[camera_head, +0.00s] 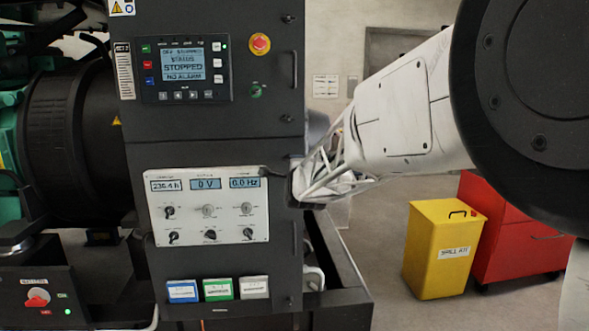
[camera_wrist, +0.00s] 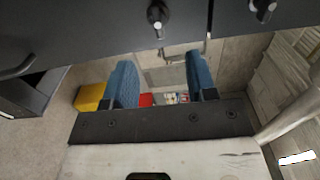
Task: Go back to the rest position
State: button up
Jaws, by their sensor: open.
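My gripper (camera_head: 281,180) is at the right edge of the dark control cabinet (camera_head: 215,125), beside the white meter panel (camera_head: 207,207). In the wrist view my gripper (camera_wrist: 161,78) shows two blue fingers spread apart with nothing between them. A dark surface with black knobs (camera_wrist: 157,15) crosses the top of that view, near the fingertips. Whether the fingers touch the cabinet cannot be told. My white arm reaches in from the right of the head view.
The controller screen (camera_head: 181,71) reads STOPPED, NO ALARM; the meters read 0 V and 0.0 Hz. A red emergency button (camera_head: 260,43) is above. A yellow spill kit bin (camera_head: 440,255) and red cabinet (camera_head: 520,240) stand right. Floor (camera_head: 385,235) before them is clear.

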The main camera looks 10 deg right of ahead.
jog(key=shift+s, duration=0.15)
jog(key=s+d+f+n+g, duration=0.2)
jog(key=s+f+n+g, duration=0.2)
jog(key=s, duration=1.3)
jog(key=s+d+f+n+g, duration=0.2)
jog(key=s+f+n+g, duration=0.2)
jog(key=s, duration=1.4)
jog(key=s+d+f+n+g, duration=0.2)
jog(key=s+f+n+g, duration=0.2)
jog(key=s, duration=1.4)
jog(key=n+g, duration=0.3)
jog(key=n, duration=0.3)
jog(key=shift+d, duration=0.15)
jog(key=shift+w+f, duration=0.1)
jog(key=shift+w, duration=0.05)
